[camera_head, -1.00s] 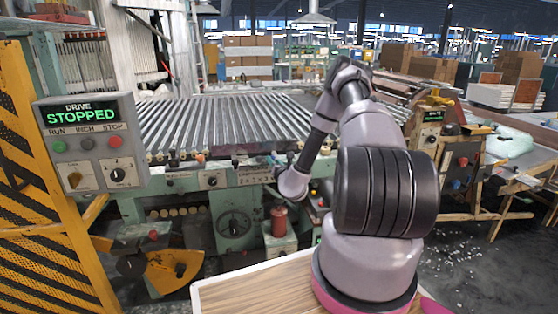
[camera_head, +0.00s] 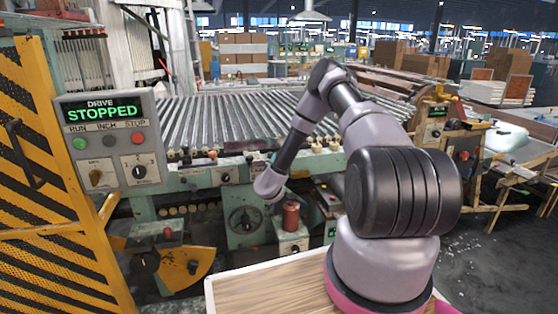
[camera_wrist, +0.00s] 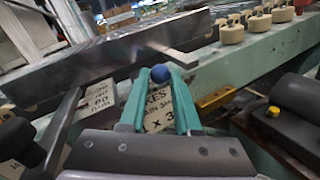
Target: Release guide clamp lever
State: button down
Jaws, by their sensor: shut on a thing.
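In the wrist view, the guide clamp lever shows as a blue ball knob (camera_wrist: 160,73) at the tips of my gripper's two teal fingers (camera_wrist: 161,82). The fingers are shut on the knob, with one on each side. The lever's shaft below the knob is hidden. A flat grey metal bar (camera_wrist: 110,62) runs across just behind the knob, with a short tab to its right. In the head view, my gripper is too small and too covered by my wrist to make out; my arm reaches to the front rail of the roller machine.
A roller bed (camera_head: 240,115) lies behind the front rail. The drive panel (camera_head: 108,142) at left reads STOPPED. A yellow-black striped guard (camera_head: 60,200) stands at far left. In the wrist view, a printed plate (camera_wrist: 158,108) shows between the fingers and cream rollers (camera_wrist: 259,25) line the rail.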

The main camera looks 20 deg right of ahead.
jog(key=shift+w+d+r, duration=0.1)
jog(key=shift+r, duration=0.05)
jog(key=c, duration=0.6)
grip_release()
jog(key=v, duration=1.1)
